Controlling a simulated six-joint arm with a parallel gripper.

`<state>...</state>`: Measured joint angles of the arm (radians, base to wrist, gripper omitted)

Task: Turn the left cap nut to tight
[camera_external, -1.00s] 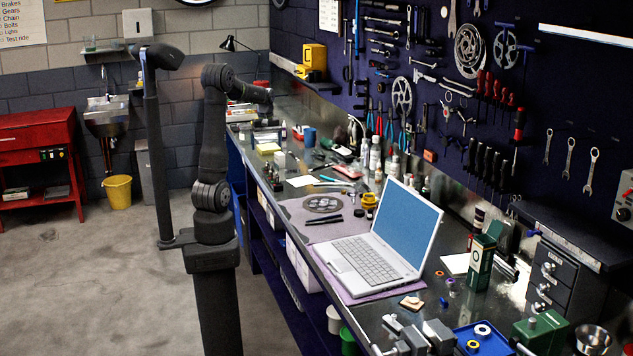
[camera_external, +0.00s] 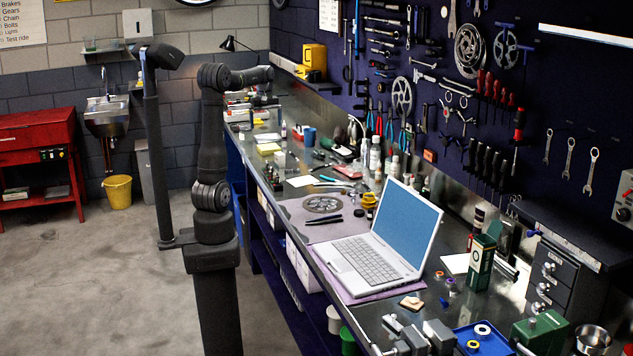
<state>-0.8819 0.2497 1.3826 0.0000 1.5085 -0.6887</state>
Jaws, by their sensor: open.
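My gripper (camera_external: 263,104) hangs at the far end of the bench, below my level forearm. It is open, small and dark in this view, and its fingertips are hard to make out. I cannot make out the left cap nut, nor the part that carries it, among the small items at that end of the bench. I cannot tell how tight it is or whether my gripper touches anything there.
The long workbench (camera_external: 305,240) is crowded. An open laptop (camera_external: 377,250) stands on a purple mat, with a chainring (camera_external: 323,204) behind it. Bottles (camera_external: 375,153) and a blue mug (camera_external: 309,136) stand farther back. A tool wall (camera_external: 440,70) runs along the right.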

